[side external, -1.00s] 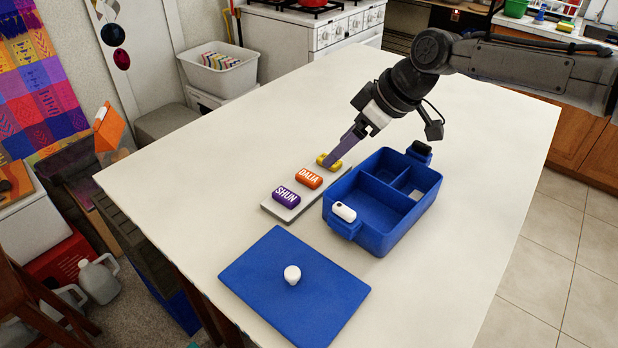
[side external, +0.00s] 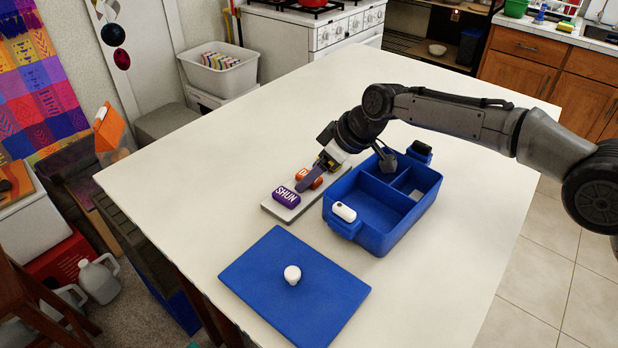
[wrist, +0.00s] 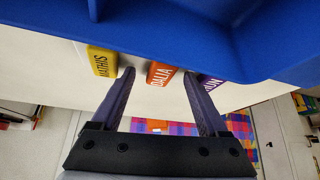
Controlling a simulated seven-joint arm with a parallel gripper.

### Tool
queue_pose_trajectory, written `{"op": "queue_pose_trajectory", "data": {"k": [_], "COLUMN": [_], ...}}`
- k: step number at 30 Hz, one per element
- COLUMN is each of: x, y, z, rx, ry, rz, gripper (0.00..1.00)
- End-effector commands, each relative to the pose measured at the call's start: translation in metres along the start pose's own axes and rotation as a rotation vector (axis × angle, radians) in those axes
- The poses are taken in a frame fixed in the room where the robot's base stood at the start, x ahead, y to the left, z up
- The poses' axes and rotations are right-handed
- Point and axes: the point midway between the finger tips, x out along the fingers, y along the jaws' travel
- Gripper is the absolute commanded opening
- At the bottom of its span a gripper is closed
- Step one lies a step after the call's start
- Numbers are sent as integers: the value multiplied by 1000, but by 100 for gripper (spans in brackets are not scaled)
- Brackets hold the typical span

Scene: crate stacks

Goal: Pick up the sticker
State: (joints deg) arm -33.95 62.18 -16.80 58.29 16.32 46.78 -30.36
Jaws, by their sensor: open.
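Three name blocks sit in a row on a grey tray (side external: 272,209): a purple one (side external: 286,197) reading SHUN, an orange one (side external: 317,183) reading DALIA, and a yellow one (wrist: 102,62) reading MATHIS. My gripper (side external: 309,180) is open, at the orange block in the side view and partly covering it. In the wrist view, the orange block (wrist: 160,74) shows between my fingertips. The purple block (wrist: 212,82) is partly behind the right finger. The yellow block is mostly hidden by my gripper in the side view. I cannot tell whether the fingers touch the orange block.
A blue open box (side external: 390,239) with compartments stands right of the tray, with a small white piece (side external: 344,211) at its front. A blue lid (side external: 260,285) with a white knob lies in front. The table's left side (side external: 200,190) is clear.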

Motion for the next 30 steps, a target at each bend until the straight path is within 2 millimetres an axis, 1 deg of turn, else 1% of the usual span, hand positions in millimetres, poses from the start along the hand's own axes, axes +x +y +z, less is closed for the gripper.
{"op": "queue_pose_trajectory", "data": {"k": [5,6,11,12,14,18,19,30], "x": [0,0,0,0,0,0,0,-1], "y": [0,0,0,0,0,0,0,0], "z": [0,0,0,0,0,0,0,-1], "rx": [0,0,0,0,0,0,0,-1], "ry": [0,0,0,0,0,0,0,0], "rz": [0,0,0,0,0,0,0,0], "gripper": [77,74,45,38,27,2,0,0]}}
